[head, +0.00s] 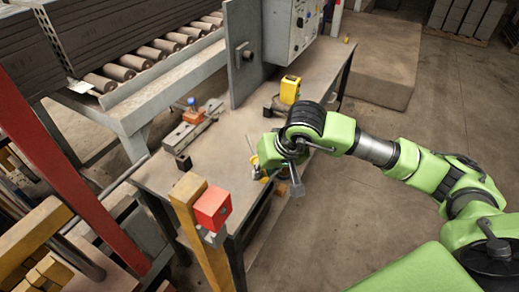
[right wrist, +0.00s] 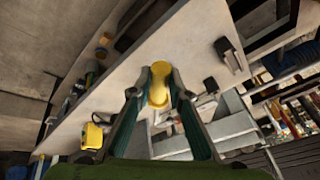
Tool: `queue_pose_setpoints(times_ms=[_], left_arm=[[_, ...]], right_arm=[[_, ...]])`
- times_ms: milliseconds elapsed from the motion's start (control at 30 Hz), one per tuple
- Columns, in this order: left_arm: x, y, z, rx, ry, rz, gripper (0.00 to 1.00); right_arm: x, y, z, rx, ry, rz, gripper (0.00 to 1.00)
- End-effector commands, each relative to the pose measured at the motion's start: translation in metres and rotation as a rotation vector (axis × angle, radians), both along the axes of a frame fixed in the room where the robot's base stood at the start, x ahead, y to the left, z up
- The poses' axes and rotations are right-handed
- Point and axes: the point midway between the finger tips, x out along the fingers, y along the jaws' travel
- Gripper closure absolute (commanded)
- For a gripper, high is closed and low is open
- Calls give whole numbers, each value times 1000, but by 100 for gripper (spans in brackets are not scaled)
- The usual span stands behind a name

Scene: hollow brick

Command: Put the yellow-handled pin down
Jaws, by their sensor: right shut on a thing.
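The yellow-handled pin is between the two fingers of my right gripper (right wrist: 159,88). Its yellow handle (right wrist: 159,94) shows clearly in the right wrist view, with a finger on each side. In the head view my right gripper (head: 276,166) is over the front right part of the workbench (head: 225,135), and only a bit of yellow shows beside it. The gripper is shut on the handle. The wrist and fingers hide much of the pin in the head view, and I cannot tell whether it touches the bench. My left gripper is not in view.
A yellow device (head: 290,90) stands farther back on the bench. A metal fixture with an orange block (head: 193,116) is at its left. A red box (head: 212,207) on a yellow post stands at the near corner. A grey upright plate (head: 243,55) rises behind. Bare bench lies between.

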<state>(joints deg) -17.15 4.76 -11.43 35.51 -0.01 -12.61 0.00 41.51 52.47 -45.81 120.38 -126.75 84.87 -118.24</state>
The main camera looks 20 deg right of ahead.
Motion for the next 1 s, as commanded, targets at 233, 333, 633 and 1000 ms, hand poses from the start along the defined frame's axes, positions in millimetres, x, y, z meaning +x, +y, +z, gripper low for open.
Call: queue_pose_setpoints(times_ms=[233,333,633,1000], left_arm=[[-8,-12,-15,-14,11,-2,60],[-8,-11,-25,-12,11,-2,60],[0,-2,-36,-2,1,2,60],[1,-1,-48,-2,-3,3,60]], right_arm=[[57,3,-37,3,3,-1,100],[72,4,-55,4,1,1,100],[92,4,-74,2,-2,3,100],[98,4,-111,2,-2,3,100]])
